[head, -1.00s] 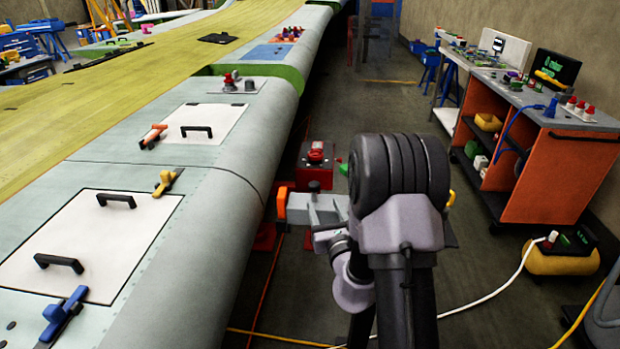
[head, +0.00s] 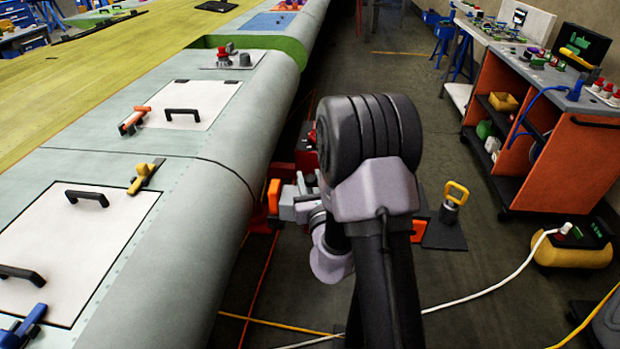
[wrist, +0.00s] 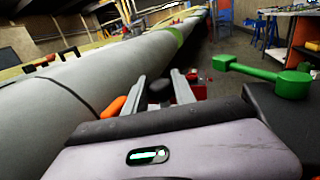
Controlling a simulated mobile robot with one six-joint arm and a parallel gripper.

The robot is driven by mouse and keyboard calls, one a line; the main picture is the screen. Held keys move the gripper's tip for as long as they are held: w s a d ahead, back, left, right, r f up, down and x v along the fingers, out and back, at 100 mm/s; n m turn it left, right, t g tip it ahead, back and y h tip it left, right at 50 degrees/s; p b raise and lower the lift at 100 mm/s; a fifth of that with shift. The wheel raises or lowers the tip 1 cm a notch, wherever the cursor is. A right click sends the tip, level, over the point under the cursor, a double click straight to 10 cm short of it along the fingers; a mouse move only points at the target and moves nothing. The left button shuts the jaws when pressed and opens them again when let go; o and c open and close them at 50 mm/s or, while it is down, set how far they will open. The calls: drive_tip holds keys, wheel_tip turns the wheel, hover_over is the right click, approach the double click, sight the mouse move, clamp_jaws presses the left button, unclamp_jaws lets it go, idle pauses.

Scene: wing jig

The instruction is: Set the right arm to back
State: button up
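My gripper (head: 282,199) hangs beside the rounded edge of the wing, in the aisle; my arm hides part of it in the head view. In the wrist view its two grey fingers (wrist: 157,78) stand apart, with a dark rounded knob (wrist: 159,90) seen between them; I cannot tell whether they touch it. A green bar with a knob at each end (wrist: 262,75) is right of the fingers, apart from them. An orange piece (wrist: 110,107) is just left of the fingers. Which part is the task's right arm I cannot tell.
The wing (head: 225,150) fills the left, carrying orange (head: 134,120), yellow (head: 146,176) and blue (head: 22,327) clamps. A yellow handle (head: 457,193) stands on a dark base right of my arm. An orange cart (head: 565,165) and compressor (head: 572,250) bound the aisle; hoses cross the floor.

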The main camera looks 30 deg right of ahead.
clamp_jaws()
idle(1.1)
